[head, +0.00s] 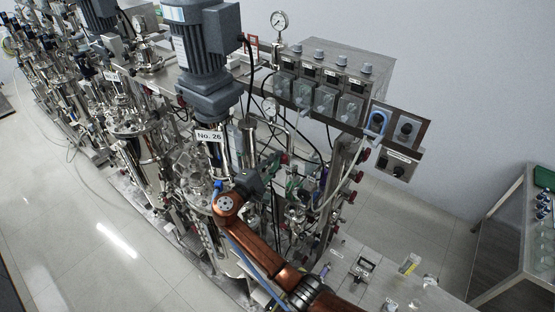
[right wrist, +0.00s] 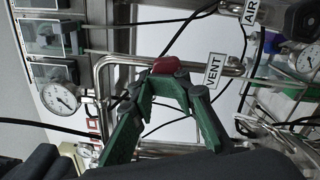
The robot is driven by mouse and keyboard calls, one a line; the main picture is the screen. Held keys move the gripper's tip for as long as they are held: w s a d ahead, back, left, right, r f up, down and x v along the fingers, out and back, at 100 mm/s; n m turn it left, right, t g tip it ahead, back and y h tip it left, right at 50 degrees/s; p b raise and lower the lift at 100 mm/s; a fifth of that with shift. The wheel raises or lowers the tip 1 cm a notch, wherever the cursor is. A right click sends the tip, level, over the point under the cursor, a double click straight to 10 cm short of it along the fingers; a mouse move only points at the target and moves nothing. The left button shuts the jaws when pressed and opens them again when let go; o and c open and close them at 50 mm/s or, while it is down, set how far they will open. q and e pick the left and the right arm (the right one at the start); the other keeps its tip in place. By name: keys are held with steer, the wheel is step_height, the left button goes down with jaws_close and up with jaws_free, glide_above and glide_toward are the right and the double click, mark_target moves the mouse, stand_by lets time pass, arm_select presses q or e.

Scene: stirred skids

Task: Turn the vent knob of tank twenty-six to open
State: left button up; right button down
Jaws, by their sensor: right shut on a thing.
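The tank label "No. 26" (head: 209,135) hangs below the large grey motor in the head view. My right gripper (head: 273,165) reaches in among the pipes just right of that label. In the right wrist view its green fingers (right wrist: 166,74) are closed around a red knob (right wrist: 167,63) on a bent steel pipe. A white "VENT" tag (right wrist: 213,71) hangs right beside the knob. The fingertips hide part of the knob, and I cannot tell its turn angle. My left gripper is not in view.
A grey motor (head: 203,55) stands above the tank. A control box (head: 325,80) with several gauges and switches is at the right. Pipes and black cables crowd the gripper. A pressure gauge (right wrist: 60,97) and an "AIR" tag (right wrist: 251,11) are near.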

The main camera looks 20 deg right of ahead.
steer(key=shift+d+f, duration=0.25)
steer(key=shift+f, duration=0.6)
steer(key=c, duration=2.1)
jaws_free()
steer(key=shift+s, duration=0.1)
steer(key=o, duration=0.6)
steer(key=shift+w+d+r, duration=0.15)
steer(key=shift+w, duration=0.1)
steer(key=shift+r, duration=0.1)
steer(key=v, duration=0.7)
steer(key=shift+s+a, duration=0.2)
steer(key=shift+a, duration=0.15)
